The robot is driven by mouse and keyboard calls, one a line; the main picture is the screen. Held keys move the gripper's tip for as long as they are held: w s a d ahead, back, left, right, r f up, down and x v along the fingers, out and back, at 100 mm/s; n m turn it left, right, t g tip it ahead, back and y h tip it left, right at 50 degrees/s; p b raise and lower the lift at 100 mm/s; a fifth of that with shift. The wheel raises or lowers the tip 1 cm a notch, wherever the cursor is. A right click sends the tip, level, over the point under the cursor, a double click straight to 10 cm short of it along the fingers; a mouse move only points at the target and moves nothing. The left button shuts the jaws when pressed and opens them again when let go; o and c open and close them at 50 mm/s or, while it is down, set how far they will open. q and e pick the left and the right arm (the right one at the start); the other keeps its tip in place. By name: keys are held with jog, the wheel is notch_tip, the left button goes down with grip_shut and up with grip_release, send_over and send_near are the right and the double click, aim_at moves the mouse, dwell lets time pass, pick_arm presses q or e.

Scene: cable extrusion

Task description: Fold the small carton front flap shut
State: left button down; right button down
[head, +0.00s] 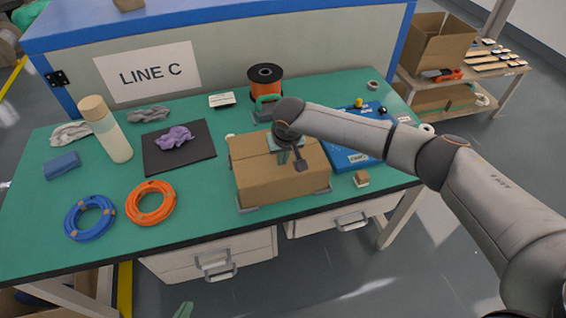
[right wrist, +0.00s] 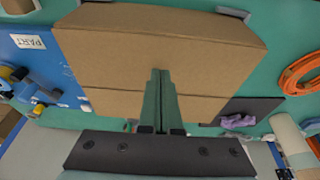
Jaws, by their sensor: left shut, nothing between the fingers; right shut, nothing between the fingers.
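The small brown carton (head: 282,184) stands near the front middle of the green table, held at its base by grey corner brackets. Its top looks flat and covered, with a seam across it. In the right wrist view the carton (right wrist: 160,50) fills the upper middle, with the seam running sideways. My right gripper (head: 285,158) is shut and empty over the carton top; its fingers (right wrist: 158,72) point at the top near the seam. I cannot tell if they touch. Only the green fingertips of my left gripper (head: 183,309) show, shut, at the bottom edge, away from the carton.
Blue (head: 90,217) and orange (head: 150,202) cable coils lie left of the carton. A dark mat (head: 195,135) with a purple cloth lies behind them. An orange spool (head: 265,84) stands behind the carton. A blue board (head: 347,158) lies to its right. Drawers (head: 215,255) hang below.

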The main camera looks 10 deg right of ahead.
aim_at(282, 167)
notch_tip(282, 167, up, 8)
jog(key=shift+f, duration=0.2)
dwell(0.5)
